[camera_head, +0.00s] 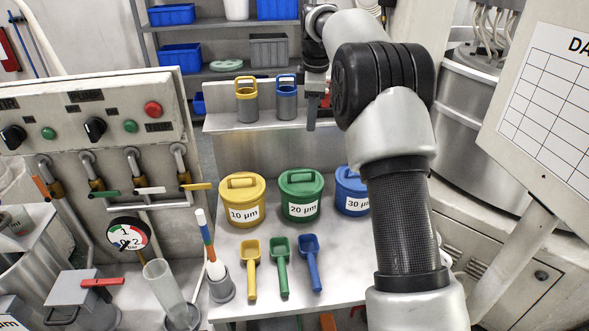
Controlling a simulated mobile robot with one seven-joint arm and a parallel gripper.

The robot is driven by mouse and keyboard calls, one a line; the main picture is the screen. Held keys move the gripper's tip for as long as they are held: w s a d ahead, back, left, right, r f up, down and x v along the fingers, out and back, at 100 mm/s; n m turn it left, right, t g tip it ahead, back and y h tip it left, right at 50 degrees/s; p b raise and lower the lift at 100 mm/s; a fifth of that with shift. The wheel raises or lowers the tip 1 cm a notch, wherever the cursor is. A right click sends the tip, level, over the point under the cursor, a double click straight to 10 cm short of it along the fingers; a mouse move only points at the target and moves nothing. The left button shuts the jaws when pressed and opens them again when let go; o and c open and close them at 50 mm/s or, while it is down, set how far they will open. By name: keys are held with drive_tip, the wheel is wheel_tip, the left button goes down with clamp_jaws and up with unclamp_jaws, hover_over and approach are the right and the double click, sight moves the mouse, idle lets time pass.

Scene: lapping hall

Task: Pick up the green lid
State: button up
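The green lid (301,180) has a raised handle and sits on the middle tub, a green one labelled 20 µm (301,211). The tub stands upright on the grey bench between a yellow tub and a blue one. My arm reaches up on the right. My gripper (312,112) hangs behind and above the green lid, close to the upper ledge and right of the blue-handled canister. It is apart from the lid. It shows side-on and small, so its opening and anything between its fingers cannot be made out.
The yellow tub (242,205) is left of the green one. The blue tub (352,195) is right, partly hidden by my arm. Yellow, green and blue scoops (282,268) lie in front. Two canisters (246,102) stand on the ledge behind. A valve panel (90,120) bounds the left.

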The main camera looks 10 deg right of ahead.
drive_tip(key=w+f+n, duration=0.2)
drive_tip(key=w+f, duration=0.1)
drive_tip(key=f, duration=0.2)
hover_over(308, 171)
drive_tip(key=s+f+x, duration=0.1)
drive_tip(key=s+x, duration=0.1)
drive_tip(key=x, duration=0.9)
drive_tip(key=shift+s+f+p, duration=0.15)
drive_tip(key=shift+f+p, duration=0.15)
drive_tip(key=shift+f, duration=2.35)
clamp_jaws()
